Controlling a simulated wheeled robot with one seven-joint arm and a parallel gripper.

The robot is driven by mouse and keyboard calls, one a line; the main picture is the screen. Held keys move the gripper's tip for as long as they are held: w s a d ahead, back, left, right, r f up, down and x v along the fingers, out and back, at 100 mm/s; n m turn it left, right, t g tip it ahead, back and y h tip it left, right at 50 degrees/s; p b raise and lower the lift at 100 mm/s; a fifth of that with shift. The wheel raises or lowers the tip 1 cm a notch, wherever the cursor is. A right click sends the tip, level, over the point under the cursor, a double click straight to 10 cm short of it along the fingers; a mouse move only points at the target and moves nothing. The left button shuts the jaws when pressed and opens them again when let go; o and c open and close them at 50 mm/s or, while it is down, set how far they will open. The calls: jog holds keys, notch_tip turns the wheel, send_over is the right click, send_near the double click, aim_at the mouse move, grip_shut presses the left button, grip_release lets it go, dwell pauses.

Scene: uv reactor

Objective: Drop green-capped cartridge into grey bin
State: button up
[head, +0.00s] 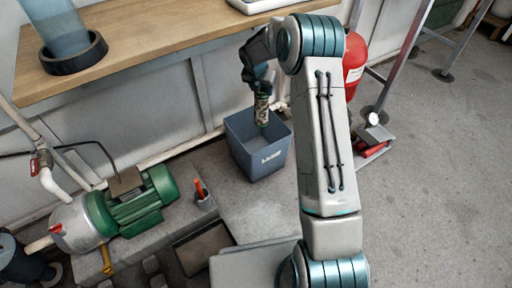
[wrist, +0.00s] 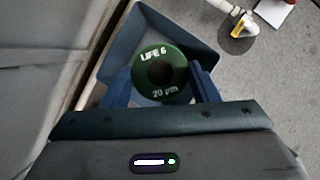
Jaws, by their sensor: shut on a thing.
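The green-capped cartridge (wrist: 160,74) is held between the blue fingers of my gripper (wrist: 160,84); in the wrist view its round green cap faces the camera and reads "LIFE 6" and "20 µm". In the head view the cartridge (head: 262,110) hangs upright from my gripper (head: 262,92), over the grey bin (head: 262,158), with its lower end at about the height of the bin's opening. The bin (wrist: 204,36) shows behind and below the cartridge in the wrist view. The bin's floor is partly hidden by the cartridge and fingers.
A wooden bench (head: 140,50) runs behind the bin, with a blue cylinder (head: 62,28) in a black ring. A green pump motor (head: 140,205) stands at left. A red extinguisher (head: 354,62) stands right of my arm. Open floor (head: 440,170) lies at right.

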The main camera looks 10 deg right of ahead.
aim_at(261, 98)
jog(key=shift+f+b, duration=2.25)
jog(key=shift+f, duration=0.3)
jog(key=o, duration=1.4)
jog(key=p+v, duration=0.4)
jog(key=v, duration=0.3)
jog(key=shift+r, duration=0.4)
jog(key=shift+s+f, duration=0.1)
